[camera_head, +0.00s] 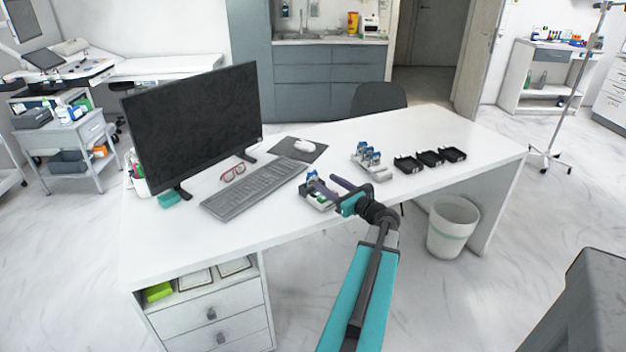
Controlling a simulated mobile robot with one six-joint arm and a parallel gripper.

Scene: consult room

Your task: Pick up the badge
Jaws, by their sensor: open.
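My gripper (323,182) is open and empty, above the near edge of the white desk (285,215). Its dark fingers point away from me and to the left. Just below and beside them is a small dark tray (308,197) with small blue, white and green items in it. The fingers and wrist cover part of this tray. I cannot make out a badge for certain; one of the small items there could be it, but they are too small and too covered to tell.
A monitor (195,120), keyboard (253,189), red glasses (233,173) and mouse (305,145) occupy the desk's left and middle. A rack of blue-topped items (370,163) and black trays (430,158) stand right of my gripper. A bin (452,228) stands below.

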